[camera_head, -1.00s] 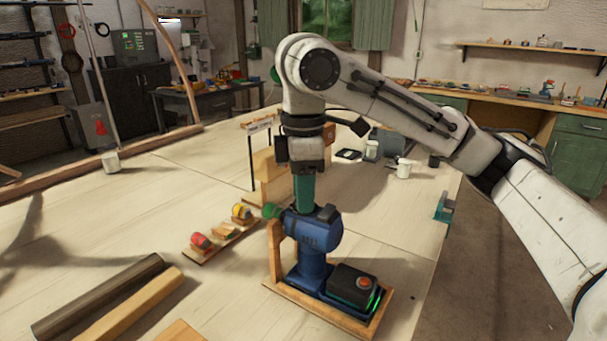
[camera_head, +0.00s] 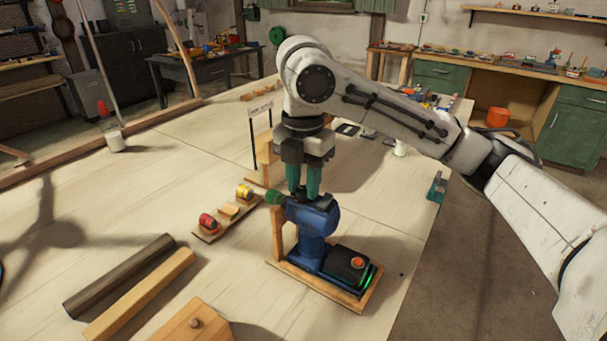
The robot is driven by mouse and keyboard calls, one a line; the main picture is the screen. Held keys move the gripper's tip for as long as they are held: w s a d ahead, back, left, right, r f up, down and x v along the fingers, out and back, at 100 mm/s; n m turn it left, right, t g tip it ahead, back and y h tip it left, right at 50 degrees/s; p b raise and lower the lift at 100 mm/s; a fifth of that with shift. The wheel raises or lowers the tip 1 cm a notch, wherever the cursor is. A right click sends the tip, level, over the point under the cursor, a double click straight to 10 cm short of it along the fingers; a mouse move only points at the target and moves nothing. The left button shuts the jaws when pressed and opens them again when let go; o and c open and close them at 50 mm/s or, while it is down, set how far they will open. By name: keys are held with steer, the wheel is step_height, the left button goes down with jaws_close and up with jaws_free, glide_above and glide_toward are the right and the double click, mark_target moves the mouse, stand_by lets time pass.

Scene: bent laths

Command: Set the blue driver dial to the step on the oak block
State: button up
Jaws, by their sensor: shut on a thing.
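The blue driver (camera_head: 316,222) stands upright in a wooden holder (camera_head: 322,290), its green nose (camera_head: 274,197) pointing left. My gripper (camera_head: 304,194) points straight down with its green fingers at the top of the driver, shut on the dial there. The fingers hide most of the dial, and its setting cannot be read.
A dark bar (camera_head: 120,275) and a light wooden bar (camera_head: 142,293) lie at front left. A small board with red (camera_head: 208,221) and yellow (camera_head: 243,191) pieces lies left of the driver. A sign (camera_head: 261,108) stands behind. The left tabletop is mostly clear.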

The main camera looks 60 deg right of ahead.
steer(key=shift+n, duration=0.9)
steer(key=o, duration=1.1)
steer(key=shift+c, duration=0.2)
